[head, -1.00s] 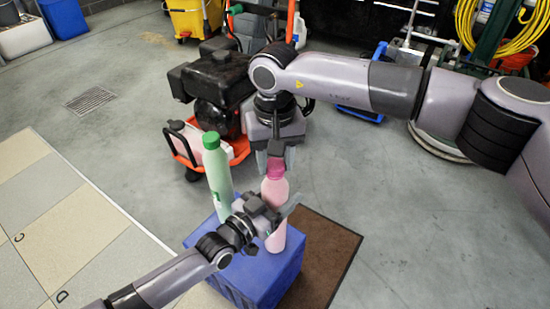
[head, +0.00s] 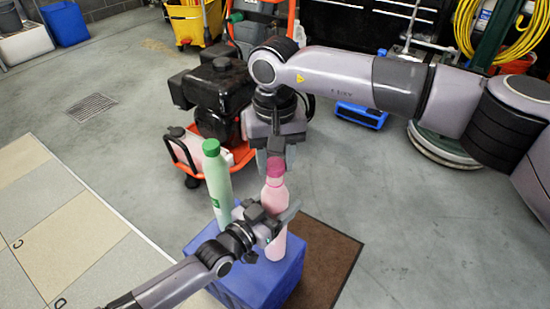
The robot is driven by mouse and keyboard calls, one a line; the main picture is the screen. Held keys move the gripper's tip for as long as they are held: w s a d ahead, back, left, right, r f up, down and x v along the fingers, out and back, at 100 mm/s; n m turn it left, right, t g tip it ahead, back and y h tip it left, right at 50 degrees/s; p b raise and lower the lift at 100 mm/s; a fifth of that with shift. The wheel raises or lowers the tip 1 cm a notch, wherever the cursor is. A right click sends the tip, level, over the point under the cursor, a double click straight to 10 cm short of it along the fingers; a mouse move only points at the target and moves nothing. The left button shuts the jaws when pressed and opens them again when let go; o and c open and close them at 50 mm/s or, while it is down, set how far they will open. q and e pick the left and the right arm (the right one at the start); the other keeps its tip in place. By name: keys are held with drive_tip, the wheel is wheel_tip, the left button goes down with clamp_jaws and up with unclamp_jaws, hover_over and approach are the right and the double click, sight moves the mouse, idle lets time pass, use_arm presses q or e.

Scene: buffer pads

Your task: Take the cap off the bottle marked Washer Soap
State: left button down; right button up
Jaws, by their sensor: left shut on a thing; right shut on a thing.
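A pink bottle (head: 275,245) stands upright on a blue crate (head: 285,285), with a darker pink cap (head: 275,164) at its top. My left gripper (head: 274,222) is shut around the bottle's body from the left. My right gripper (head: 276,155) points down from above and is shut on the cap. I cannot tell whether the cap is seated on the neck or slightly clear of it. A green bottle (head: 217,180) with a green cap (head: 211,147) stands to the left on the same crate. No bottle's marking is legible.
A black engine on an orange-framed cart (head: 222,95) stands behind the crate. A brown mat (head: 325,260) lies at its right. Tiled flooring (head: 60,210) is at left, and open grey floor lies to the right.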

sight(275, 164)
drive_tip(key=shift+r, duration=2)
use_arm(q)
drive_tip(key=shift+c, duration=0.4)
unclamp_jaws()
